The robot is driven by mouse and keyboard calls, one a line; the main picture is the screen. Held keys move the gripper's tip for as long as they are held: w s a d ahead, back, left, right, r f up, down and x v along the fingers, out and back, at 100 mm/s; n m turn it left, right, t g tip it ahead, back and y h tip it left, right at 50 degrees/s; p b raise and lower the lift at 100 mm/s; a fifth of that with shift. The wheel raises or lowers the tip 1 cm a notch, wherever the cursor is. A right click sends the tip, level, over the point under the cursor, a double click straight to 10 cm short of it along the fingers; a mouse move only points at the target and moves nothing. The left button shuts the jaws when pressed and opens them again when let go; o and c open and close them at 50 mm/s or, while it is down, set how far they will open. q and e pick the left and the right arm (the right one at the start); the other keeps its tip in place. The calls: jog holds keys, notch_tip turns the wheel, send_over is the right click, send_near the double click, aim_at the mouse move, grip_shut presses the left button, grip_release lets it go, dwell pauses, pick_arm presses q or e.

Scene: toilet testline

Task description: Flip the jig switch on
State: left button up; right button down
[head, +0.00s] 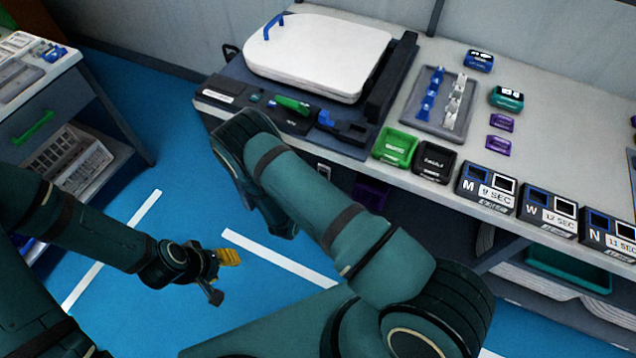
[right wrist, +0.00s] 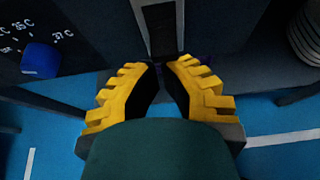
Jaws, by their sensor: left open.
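My right gripper (right wrist: 164,68) has yellow fingers with dark inner pads, tips close together, holding nothing visible. It is hidden behind the arm in the head view. My left gripper (head: 222,275), yellow and dark, is open and empty above the blue floor at lower left.
The bench (head: 400,178) carries a white toilet lid (head: 318,55), a grey tray (head: 442,105), a green bin (head: 395,148), a black bin (head: 434,162) and several timer boxes (head: 487,187). A side cart (head: 70,110) stands at left. Blue floor between is open.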

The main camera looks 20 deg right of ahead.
pick_arm(q)
jog(key=shift+w+r, duration=0.15)
jog(key=shift+r, duration=0.25)
pick_arm(e)
jog(key=shift+a+r+g+y, duration=0.1)
jog(key=shift+r+g+y, duration=0.05)
jog(key=shift+g+y, duration=0.25)
jog(key=shift+r, duration=0.1)
pick_arm(q)
jog(key=shift+r+p, duration=0.5)
jog(key=shift+p, duration=0.05)
pick_arm(e)
jog(key=shift+r, duration=0.75)
pick_arm(q)
jog(key=shift+w, duration=0.1)
